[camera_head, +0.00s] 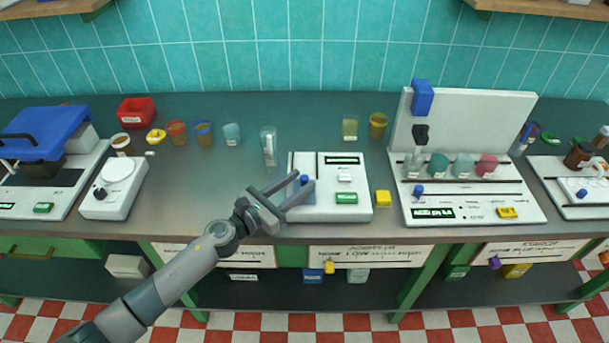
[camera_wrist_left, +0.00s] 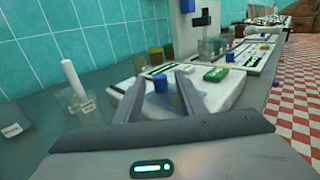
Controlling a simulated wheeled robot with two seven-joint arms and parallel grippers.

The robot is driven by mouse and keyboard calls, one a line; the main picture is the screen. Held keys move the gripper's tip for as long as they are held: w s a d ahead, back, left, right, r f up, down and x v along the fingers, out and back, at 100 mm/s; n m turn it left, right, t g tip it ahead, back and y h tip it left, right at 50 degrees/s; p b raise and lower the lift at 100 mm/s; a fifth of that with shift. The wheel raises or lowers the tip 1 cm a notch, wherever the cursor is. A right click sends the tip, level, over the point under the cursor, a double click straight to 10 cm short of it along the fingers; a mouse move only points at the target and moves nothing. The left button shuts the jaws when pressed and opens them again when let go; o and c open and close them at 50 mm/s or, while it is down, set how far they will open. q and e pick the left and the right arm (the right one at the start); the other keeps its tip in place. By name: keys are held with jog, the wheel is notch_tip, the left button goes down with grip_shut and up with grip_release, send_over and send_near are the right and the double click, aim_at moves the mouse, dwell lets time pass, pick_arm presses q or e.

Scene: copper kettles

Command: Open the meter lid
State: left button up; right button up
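A white meter-like device (camera_head: 330,208) stands at the front middle of the bench, with a dark display, a green button and a blue knob (camera_head: 304,179) on its left part. The left part looks like a flat, closed lid with a dark seam beside it. My left gripper (camera_head: 305,181) is open, its two fingers reaching over the device's left edge on either side of the blue knob. In the left wrist view the knob (camera_wrist_left: 160,84) shows between the spread fingertips (camera_wrist_left: 160,78); I cannot tell whether they touch it. My right gripper is not in view.
A glass with a white rod (camera_head: 269,149) stands behind the device's left side. A larger white station (camera_head: 470,202) with a raised back panel stands further right.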

aim_at(304, 161)
pick_arm(q)
jog(key=shift+x, duration=1.4)
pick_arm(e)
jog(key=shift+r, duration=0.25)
